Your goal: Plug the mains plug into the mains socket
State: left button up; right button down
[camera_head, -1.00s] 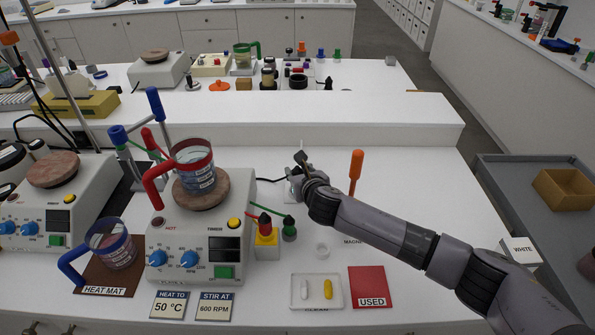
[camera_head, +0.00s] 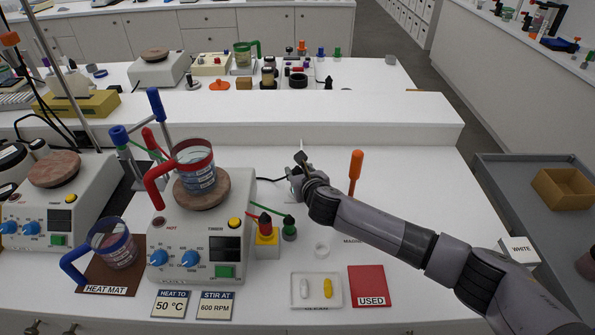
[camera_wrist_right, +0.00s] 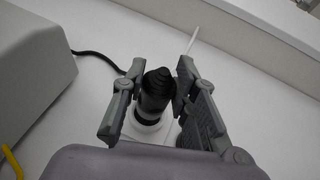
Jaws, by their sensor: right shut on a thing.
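The black mains plug (camera_wrist_right: 156,88) stands between the fingers of my right gripper (camera_wrist_right: 160,98) in the right wrist view, its ribbed end toward the camera. The gripper is shut on it. Under the plug is a white piece (camera_wrist_right: 148,128), perhaps the mains socket; whether the plug is seated in it cannot be told. In the head view my right gripper (camera_head: 296,176) is low over the bench, right of the hotplate (camera_head: 202,235), and hides the plug. A black cord (camera_wrist_right: 97,55) runs from the hotplate side toward the gripper. My left gripper is not in view.
A red-handled beaker (camera_head: 195,165) stands on the hotplate. An orange-handled tool (camera_head: 356,165) stands upright right of the gripper. A white tray (camera_head: 316,304) with stir bars and a red USED mat (camera_head: 367,287) lie in front. A raised white ledge (camera_head: 340,118) runs behind.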

jog(key=shift+p, duration=0.65)
dwell(0.5)
jog(key=shift+s+f+b, duration=0.1)
jog(key=shift+f+b, duration=0.85)
jog(key=shift+f, duration=0.45)
jog(key=c, duration=1.2)
grip_release()
jog(key=v, duration=1.2)
